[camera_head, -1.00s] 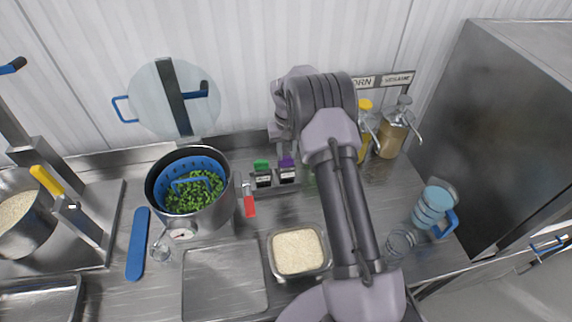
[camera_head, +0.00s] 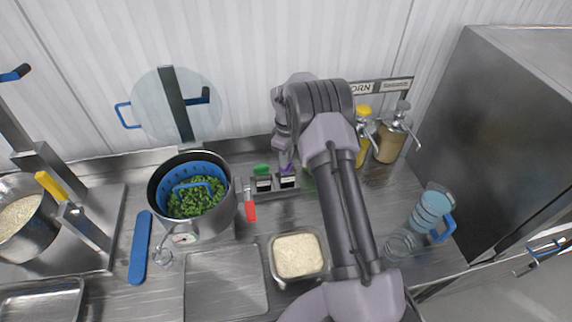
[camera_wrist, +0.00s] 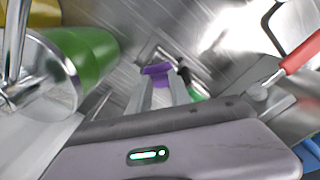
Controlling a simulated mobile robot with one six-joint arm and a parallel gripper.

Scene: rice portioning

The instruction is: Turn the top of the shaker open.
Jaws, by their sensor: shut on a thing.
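Two small shakers with dark labels stand side by side in a metal rack at the back of the counter. One has a green top (camera_head: 262,169); the other has a purple top (camera_head: 287,169). My gripper (camera_wrist: 160,86) reaches down over the purple-topped shaker, and its fingers are shut on the purple top, which also shows in the wrist view (camera_wrist: 156,70). Most of that shaker's body is hidden from the wrist camera. Whether the top is turned cannot be told. In the head view my arm crosses in front, right of the shakers.
A pot with a blue basket of green vegetables (camera_head: 153,196) stands left of the shakers, with a red handle (camera_head: 251,212) between. Pump bottles (camera_head: 389,142) stand close on the right. A rice tray (camera_head: 323,262) and a bare metal tray (camera_head: 225,283) lie in front.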

